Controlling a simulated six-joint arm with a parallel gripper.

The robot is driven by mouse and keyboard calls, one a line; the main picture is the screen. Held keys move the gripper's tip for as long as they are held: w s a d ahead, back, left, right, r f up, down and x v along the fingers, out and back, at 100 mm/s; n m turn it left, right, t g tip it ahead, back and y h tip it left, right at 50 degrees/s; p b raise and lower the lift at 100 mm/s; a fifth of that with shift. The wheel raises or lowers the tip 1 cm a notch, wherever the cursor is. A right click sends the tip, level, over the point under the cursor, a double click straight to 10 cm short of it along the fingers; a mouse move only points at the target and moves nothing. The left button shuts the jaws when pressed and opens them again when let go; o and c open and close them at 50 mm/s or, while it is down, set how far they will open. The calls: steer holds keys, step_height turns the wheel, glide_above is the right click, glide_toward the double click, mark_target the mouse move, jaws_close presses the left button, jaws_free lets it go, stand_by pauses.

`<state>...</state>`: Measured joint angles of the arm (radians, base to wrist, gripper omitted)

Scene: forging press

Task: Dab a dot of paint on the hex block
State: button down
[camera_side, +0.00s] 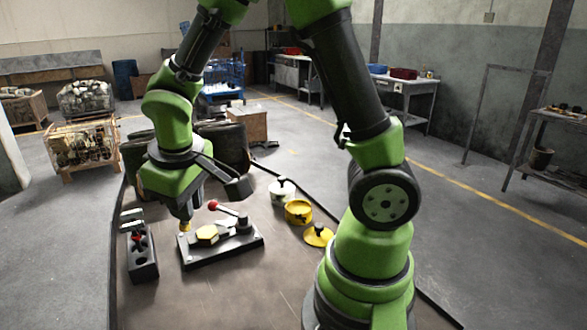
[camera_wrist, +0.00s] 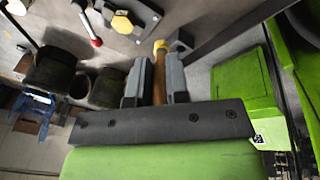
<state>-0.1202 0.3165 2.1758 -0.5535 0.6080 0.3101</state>
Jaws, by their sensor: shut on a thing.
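The hex block (camera_side: 206,233) has a yellow top and sits in a dark fixture plate (camera_side: 222,253) with a red-knobbed clamp lever (camera_side: 228,209). Its yellow top also shows in the wrist view (camera_wrist: 122,24). My gripper (camera_wrist: 157,88) is shut on a brown-handled paintbrush (camera_wrist: 159,78), which has a yellow tip. In the side view my gripper (camera_side: 184,212) points down, left of the hex block, with the yellow tip (camera_side: 184,227) just above the plate's back left. The tip looks apart from the block. No separate dot is discernible on the yellow top.
The front of the table (camera_side: 215,298) is clear.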

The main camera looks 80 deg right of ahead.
steer(key=w+d+r, duration=0.1)
steer(key=d, duration=0.5)
steer(key=w+d+r, duration=0.2)
steer(key=d, duration=0.4)
steer(key=shift+g+h, duration=0.3)
steer(key=shift+h, duration=0.1)
steer(key=shift+s+a+f, duration=0.1)
steer(key=shift+f, duration=1.25)
steer(key=shift+a+f, duration=0.1)
steer(key=shift+f, duration=1.2)
